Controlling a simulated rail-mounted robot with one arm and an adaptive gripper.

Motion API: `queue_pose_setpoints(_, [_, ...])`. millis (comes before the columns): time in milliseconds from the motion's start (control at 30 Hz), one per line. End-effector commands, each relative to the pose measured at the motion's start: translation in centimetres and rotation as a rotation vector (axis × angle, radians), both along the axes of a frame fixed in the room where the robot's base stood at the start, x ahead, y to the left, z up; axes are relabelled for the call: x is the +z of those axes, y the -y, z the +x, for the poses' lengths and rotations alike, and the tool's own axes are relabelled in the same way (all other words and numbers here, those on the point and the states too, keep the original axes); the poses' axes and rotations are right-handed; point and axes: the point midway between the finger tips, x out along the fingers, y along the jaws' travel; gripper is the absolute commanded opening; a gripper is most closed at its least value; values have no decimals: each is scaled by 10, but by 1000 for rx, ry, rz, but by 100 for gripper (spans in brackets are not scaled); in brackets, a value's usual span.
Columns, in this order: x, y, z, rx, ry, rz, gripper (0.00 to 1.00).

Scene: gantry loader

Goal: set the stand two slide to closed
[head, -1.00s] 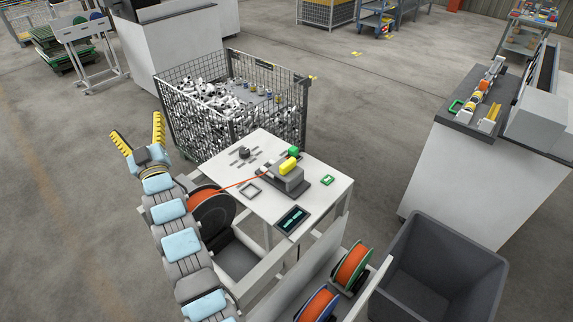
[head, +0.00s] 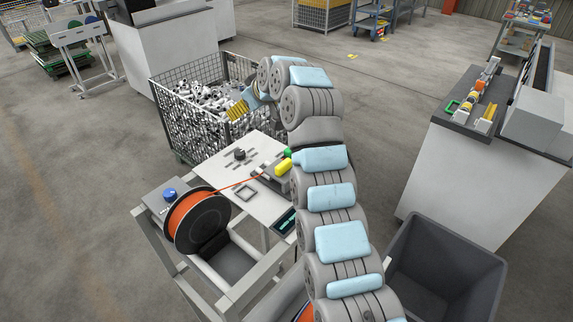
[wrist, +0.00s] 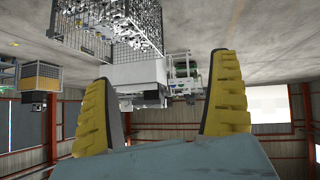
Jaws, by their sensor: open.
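A white-topped stand (head: 221,198) is in the middle of the head view. On it sits a grey block (head: 268,171) with a yellow cylinder (head: 283,167) and a green knob (head: 287,153). An orange strand runs to the block from an orange reel (head: 188,222). I cannot tell which part is the stand two slide or read any label. My gripper (head: 238,108) has yellow fingers and is over the wire bin's near side, apart from the stand's parts. In the wrist view its fingers (wrist: 162,68) are spread with nothing between them. My arm hides the stand's right side.
A wire mesh bin (head: 184,126) full of white and dark parts stands behind the stand. A blue knob (head: 169,194) tops a grey box by the reel. At right are a grey open tub (head: 440,250) and a white cabinet (head: 445,185).

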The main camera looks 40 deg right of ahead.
Motion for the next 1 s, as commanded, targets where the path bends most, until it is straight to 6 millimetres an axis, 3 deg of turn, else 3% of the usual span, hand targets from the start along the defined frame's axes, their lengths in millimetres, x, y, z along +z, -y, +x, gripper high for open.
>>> queue_pose_setpoints(33, [2, 13, -24, 4, -59, 12, 91])
queue_pose_setpoints(200, [-3, 28, -96, 48, -269, 71, 91])
queue_pose_setpoints(300, [-4, 31, -130, 66, -357, 96, 91])
queue_pose_setpoints(400, [-4, 32, -152, 78, -415, 114, 91])
queue_pose_setpoints(567, [-6, 31, -162, 86, -445, 126, 91])
queue_pose_setpoints(1000, [-40, 28, -146, 88, -444, 129, 91])
